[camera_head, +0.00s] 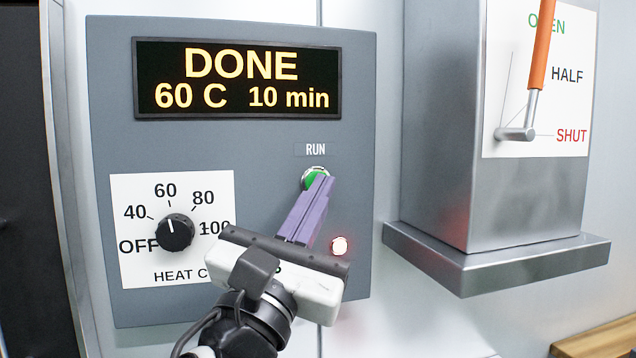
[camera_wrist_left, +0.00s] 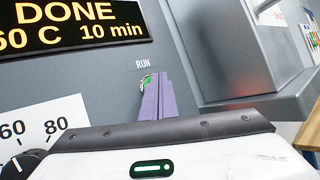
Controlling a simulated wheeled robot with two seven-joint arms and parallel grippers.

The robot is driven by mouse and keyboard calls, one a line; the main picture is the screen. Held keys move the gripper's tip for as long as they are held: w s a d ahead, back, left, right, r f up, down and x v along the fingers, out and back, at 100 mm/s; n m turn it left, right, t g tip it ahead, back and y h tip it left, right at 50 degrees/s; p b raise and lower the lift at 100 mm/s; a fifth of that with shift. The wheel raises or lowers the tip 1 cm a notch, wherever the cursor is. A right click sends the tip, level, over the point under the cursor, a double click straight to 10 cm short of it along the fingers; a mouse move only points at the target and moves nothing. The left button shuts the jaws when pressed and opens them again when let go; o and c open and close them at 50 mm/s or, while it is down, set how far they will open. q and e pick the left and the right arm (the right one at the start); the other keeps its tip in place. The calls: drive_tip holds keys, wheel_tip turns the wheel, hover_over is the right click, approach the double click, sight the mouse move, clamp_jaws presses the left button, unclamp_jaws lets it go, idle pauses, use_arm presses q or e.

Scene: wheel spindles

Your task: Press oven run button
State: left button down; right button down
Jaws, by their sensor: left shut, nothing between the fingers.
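The oven's grey control panel (camera_head: 270,150) fills the left half of the head view. Its green RUN button (camera_head: 313,177) sits in a metal ring under the "RUN" label, partly hidden by my fingertips. My left gripper (camera_head: 321,180) is shut and empty, its purple fingers pointing at the button. The tips overlap the button in view; I cannot tell whether they touch it. The button (camera_wrist_left: 146,82) also shows at the fingertips in the left wrist view. The display (camera_head: 237,79) reads "DONE 60 C 10 min". My right gripper is not in view.
A heat dial (camera_head: 176,232) points near 60 at the panel's lower left. A small lamp (camera_head: 339,245) glows reddish-white below the button. To the right, a metal box (camera_head: 450,130) with a protruding ledge (camera_head: 500,262) carries an orange-handled lever (camera_head: 541,45), its handle raised.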

use_arm(q)
drive_tip(key=shift+w+a, duration=0.1)
drive_tip(key=shift+w, duration=0.3)
idle(0.5)
drive_tip(key=shift+s, duration=0.1)
drive_tip(key=shift+s+d+p, duration=0.2)
drive_tip(key=shift+s+p, duration=0.15)
drive_tip(key=shift+s, duration=0.3)
drive_tip(key=s, duration=0.1)
drive_tip(key=s+d+p, duration=0.1)
drive_tip(key=s, duration=0.2)
drive_tip(key=shift+s+d, duration=0.3)
drive_tip(key=shift+s, duration=0.1)
